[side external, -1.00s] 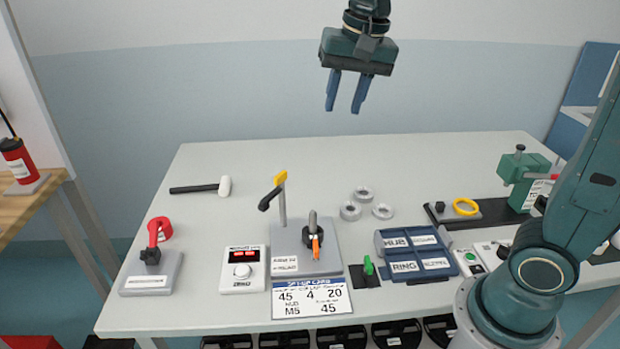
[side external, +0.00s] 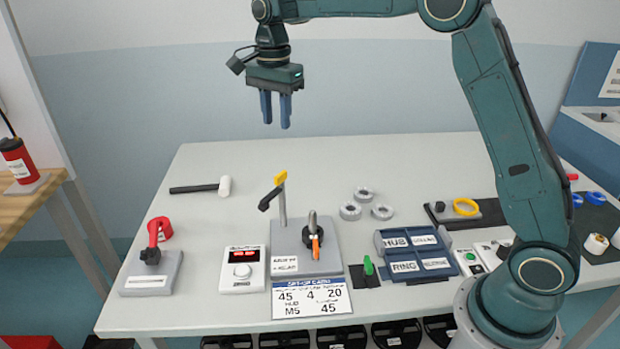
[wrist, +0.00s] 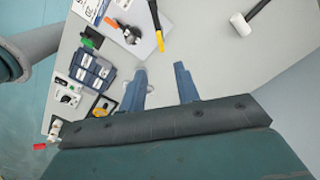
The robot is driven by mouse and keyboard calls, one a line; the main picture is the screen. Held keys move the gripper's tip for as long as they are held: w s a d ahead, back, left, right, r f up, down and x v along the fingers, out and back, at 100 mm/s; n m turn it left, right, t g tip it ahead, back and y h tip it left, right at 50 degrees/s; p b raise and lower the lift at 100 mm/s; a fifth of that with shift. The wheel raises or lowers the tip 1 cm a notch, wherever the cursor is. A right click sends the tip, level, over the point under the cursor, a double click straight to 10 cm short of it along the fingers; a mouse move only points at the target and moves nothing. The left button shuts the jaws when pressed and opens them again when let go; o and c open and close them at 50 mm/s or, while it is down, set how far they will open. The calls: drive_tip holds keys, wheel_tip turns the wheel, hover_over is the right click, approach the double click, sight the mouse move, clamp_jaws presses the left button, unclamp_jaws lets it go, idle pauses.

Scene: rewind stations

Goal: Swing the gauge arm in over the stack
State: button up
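The gauge arm (side external: 269,199) is a dark lever with a yellow end (side external: 280,177) on a thin post at the back left of a grey base plate (side external: 290,266). In the wrist view the gauge arm (wrist: 158,32) shows beside the stack (wrist: 130,35).
A mallet (side external: 205,188) lies behind to the left. Several grey rings (side external: 350,211) lie right of the post. A white display box (side external: 242,270), a red-handled station (side external: 151,274) and blue labelled bins (side external: 412,255) flank the base. The air around my gripper is free.

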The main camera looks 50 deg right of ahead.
sight(280, 174)
drive_tip(key=shift+f, duration=0.1)
wheel_tip(280, 174, down, 14)
drive_tip(key=shift+r, duration=0.2)
idle(0.7)
clamp_jaws()
